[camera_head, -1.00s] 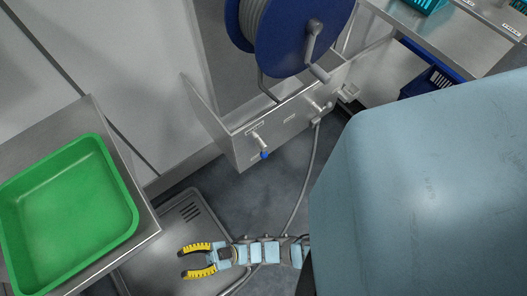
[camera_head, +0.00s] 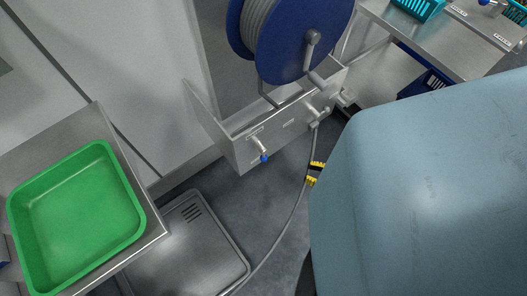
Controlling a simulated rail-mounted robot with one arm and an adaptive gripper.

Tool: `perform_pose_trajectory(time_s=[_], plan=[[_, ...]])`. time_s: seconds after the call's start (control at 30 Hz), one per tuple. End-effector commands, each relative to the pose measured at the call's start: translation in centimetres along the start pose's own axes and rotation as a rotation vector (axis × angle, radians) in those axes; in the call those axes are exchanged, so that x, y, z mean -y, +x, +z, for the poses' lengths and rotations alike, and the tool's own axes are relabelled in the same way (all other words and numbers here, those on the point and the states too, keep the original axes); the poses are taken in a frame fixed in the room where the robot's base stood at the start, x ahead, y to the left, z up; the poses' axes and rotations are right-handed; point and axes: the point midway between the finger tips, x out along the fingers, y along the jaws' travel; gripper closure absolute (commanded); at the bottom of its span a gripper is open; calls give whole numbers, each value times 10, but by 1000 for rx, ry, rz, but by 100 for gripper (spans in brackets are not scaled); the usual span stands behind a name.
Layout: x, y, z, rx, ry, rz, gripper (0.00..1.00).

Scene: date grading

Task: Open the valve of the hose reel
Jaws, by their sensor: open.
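The hose reel (camera_head: 290,38) is a blue drum with grey hose, above a steel box (camera_head: 235,150). On the box's front are two metal fittings: a left lever valve (camera_head: 259,147) with a blue tip, pointing down, and a right fitting (camera_head: 318,108) near the hose. Small labels sit by them, too small to read.
A green tray (camera_head: 133,228) rests on a steel table at left. A floor drain basin (camera_head: 225,262) lies below. A steel bench (camera_head: 440,45) with teal crates stands upper right.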

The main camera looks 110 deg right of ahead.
Motion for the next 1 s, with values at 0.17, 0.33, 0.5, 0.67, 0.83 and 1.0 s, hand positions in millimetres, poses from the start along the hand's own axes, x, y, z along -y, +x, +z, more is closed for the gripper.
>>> perform_pose_trajectory(time_s=[0.17,0.33,0.5,0.67,0.83,1.0], plan=[[0,8,0,-3,0,-3,60],[0,20,0,-3,0,-4,60],[1,32,1,-2,1,-4,60],[1,46,2,-2,1,-5,60],[1,62,2,-1,0,-6,60],[1,81,2,-2,0,-5,60]])
